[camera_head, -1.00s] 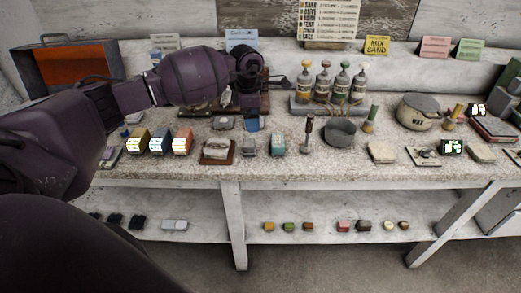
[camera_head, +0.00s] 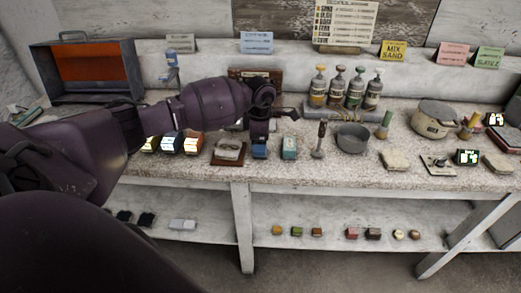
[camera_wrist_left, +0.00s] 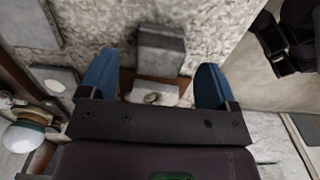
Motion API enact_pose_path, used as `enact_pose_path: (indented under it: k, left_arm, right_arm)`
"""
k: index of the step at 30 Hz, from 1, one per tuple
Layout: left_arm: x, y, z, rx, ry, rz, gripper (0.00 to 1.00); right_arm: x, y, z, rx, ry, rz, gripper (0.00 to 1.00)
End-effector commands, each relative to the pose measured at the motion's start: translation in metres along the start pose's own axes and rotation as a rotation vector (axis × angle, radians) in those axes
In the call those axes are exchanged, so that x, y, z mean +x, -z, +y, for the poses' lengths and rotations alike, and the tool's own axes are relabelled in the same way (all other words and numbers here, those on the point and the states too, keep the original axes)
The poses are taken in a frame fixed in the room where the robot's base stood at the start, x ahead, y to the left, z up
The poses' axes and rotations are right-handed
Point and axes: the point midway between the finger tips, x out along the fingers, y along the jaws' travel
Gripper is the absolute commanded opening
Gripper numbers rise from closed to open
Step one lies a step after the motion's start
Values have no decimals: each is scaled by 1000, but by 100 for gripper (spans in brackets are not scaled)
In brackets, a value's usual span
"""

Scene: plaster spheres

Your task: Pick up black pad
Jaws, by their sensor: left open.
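My left gripper (camera_head: 260,150) is over the front middle of the bench, with its blue fingertips low. The left wrist view shows the blue fingers (camera_wrist_left: 155,82) spread apart, with nothing held. A dark grey block (camera_wrist_left: 162,50) lies ahead, in line with the gap between the fingers; the gripper hides it in the head view. I cannot tell whether it is the black pad. Small black pads (camera_head: 146,219) lie on the lower shelf at the left, with another black pad (camera_head: 124,216) beside.
A grey pot (camera_head: 352,137), bottles (camera_head: 346,88) and an orange-lined box (camera_head: 88,70) are also on the bench. Lit blocks (camera_head: 170,144) stand left.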

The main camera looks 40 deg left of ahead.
Motion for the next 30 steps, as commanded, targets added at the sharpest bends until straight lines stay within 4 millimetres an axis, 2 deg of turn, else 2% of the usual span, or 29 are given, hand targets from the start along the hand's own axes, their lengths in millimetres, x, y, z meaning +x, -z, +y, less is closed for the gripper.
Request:
enact_pose_path:
  k: [3,6,13,24,30]
  left_arm:
    - [19,-1,0,-2,3,0,83]
    - [28,-1,0,-1,2,-1,83]
    - [29,-1,0,0,0,-1,83]
    - [29,-1,0,0,0,-1,30]
    - [28,-1,0,0,0,-1,29]
  right_arm:
    - [1,-2,0,-1,0,-2,43]
    - [1,-2,0,-1,0,-2,43]
    - [1,-1,0,-1,0,0,43]
    - [1,0,-2,8,-1,1,43]
    - [1,0,-2,8,0,2,43]
